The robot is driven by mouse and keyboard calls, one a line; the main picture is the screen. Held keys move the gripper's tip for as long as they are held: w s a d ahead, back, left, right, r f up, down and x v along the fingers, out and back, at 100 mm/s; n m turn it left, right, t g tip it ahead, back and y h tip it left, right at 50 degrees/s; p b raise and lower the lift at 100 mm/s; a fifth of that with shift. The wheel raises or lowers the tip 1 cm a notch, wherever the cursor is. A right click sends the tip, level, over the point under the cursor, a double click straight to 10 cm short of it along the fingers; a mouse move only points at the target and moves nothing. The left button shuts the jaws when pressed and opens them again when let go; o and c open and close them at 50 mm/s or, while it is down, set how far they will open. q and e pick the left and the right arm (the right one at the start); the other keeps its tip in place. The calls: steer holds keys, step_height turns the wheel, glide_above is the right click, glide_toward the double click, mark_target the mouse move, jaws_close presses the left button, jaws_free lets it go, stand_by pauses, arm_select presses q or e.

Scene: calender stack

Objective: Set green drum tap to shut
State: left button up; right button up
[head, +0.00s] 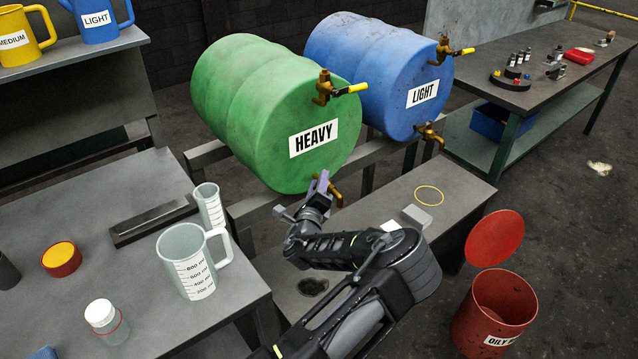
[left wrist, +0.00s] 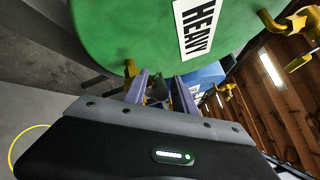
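The green drum (head: 240,110), labelled HEAVY, lies on its side on a rack. It also fills the top of the left wrist view (left wrist: 130,35). Its lower brass tap (head: 334,192) is at the bottom of the drum's face, partly hidden by my left gripper. An upper brass tap (head: 323,88) with a yellow handle sticks out of the same face and shows in the left wrist view (left wrist: 297,22). My left gripper (head: 302,198) is open beside the lower tap, its purple-grey fingers (left wrist: 160,92) apart. The lower tap's handle position is unclear. My right gripper is out of view.
The blue drum (head: 375,70) labelled LIGHT lies behind, with its own brass taps. A clear measuring jug (head: 190,258) and cylinder (head: 208,208) stand on the left bench. A red bin (head: 495,310) stands at lower right. A yellow ring (head: 429,196) lies on the low bench.

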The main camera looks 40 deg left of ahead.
arm_select(q)
jaws_close()
stand_by(1.2)
